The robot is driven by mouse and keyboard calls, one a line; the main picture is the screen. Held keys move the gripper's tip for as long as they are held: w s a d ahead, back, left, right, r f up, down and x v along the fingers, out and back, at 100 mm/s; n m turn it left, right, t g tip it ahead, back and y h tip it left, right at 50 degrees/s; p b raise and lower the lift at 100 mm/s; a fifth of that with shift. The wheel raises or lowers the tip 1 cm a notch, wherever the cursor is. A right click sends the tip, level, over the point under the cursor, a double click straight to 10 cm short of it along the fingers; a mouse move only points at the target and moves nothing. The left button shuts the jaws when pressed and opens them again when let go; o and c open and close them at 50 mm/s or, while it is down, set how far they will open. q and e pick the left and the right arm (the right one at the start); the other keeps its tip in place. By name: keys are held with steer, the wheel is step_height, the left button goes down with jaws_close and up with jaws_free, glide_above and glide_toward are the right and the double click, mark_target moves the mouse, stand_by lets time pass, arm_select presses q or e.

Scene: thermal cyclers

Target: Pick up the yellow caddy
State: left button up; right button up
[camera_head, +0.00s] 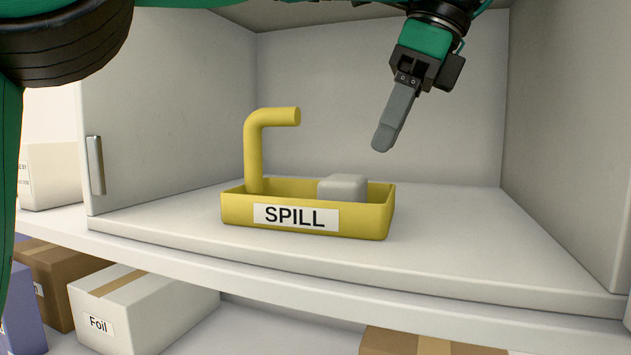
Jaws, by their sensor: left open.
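The yellow caddy (377,222) is a shallow open tray labelled SPILL, sitting upright on the floor of a white cabinet. A bent yellow handle (254,152) rises from its left end, with its top arm pointing right. A pale grey block (343,187) sits inside the tray. My left gripper (383,142) is open and empty, above and behind the tray's right end. It is apart from the caddy and to the right of the handle. Its fingers overlap in this view, so the gap between them is hidden. My right gripper is not in view.
The cabinet's left door (165,110) stands open with a metal pull (95,165); a wall (570,130) bounds the right side. The cabinet floor (480,235) right of the caddy is clear. A box marked Foil (150,305) and other boxes are below.

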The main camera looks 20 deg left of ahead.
arm_select(q)
steer(key=a, duration=0.6)
steer(key=shift+s+a+b, duration=0.1)
steer(key=shift+a+b, duration=0.2)
steer(key=shift+a, duration=0.65)
steer(key=a, duration=0.4)
steer(key=shift+a+f, duration=0.15)
steer(key=shift+a, duration=0.1)
steer(key=shift+a+f+p, duration=0.3)
steer(key=shift+f, duration=0.05)
steer(key=shift+d, duration=0.4)
steer(key=shift+a, duration=0.2)
jaws_close()
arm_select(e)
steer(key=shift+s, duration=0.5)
